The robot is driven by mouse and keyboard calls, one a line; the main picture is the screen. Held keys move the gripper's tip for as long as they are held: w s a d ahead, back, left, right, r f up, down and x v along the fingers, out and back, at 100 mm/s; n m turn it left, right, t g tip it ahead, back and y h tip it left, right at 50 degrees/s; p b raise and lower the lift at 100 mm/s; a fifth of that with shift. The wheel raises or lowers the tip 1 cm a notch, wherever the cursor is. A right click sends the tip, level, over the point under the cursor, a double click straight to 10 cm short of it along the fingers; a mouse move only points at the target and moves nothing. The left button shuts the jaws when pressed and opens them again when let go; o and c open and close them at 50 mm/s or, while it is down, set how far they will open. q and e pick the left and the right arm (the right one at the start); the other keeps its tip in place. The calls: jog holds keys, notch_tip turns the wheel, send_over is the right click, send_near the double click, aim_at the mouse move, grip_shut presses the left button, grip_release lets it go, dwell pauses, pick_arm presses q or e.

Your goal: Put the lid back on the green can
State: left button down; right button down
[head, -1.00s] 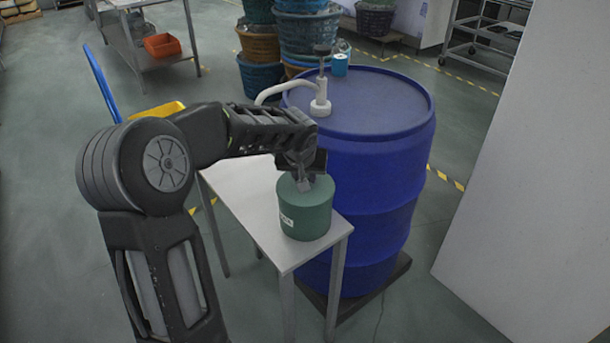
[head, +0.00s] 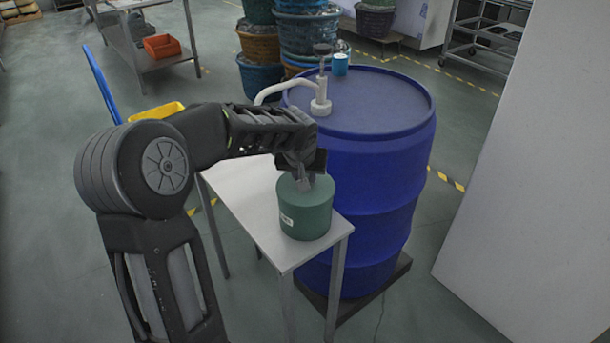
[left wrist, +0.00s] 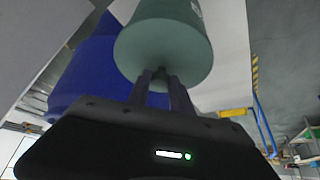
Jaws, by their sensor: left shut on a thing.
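The green can (head: 303,219) stands upright near the front corner of a small white table. It also shows in the left wrist view (left wrist: 172,18). Its green lid (head: 318,190) rests on top, with no gap that I can make out; the lid's face shows in the left wrist view (left wrist: 185,62). My left gripper (head: 302,183) is directly above the lid, fingers pointing down. In the left wrist view my left gripper (left wrist: 160,80) is shut on the lid's small central knob (left wrist: 159,74). The fingers partly hide the knob. My right gripper is not in view.
The small white table (head: 240,187) has bare room behind the can. A pale panel (head: 530,200) is at the right.

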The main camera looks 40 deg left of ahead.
pick_arm(q)
jog(key=shift+b, duration=0.3)
dwell(0.5)
jog(key=c, duration=0.6)
grip_release()
jog(key=shift+r+p, duration=2)
jog(key=shift+r, duration=1.5)
jog(key=shift+c, duration=0.4)
grip_shut()
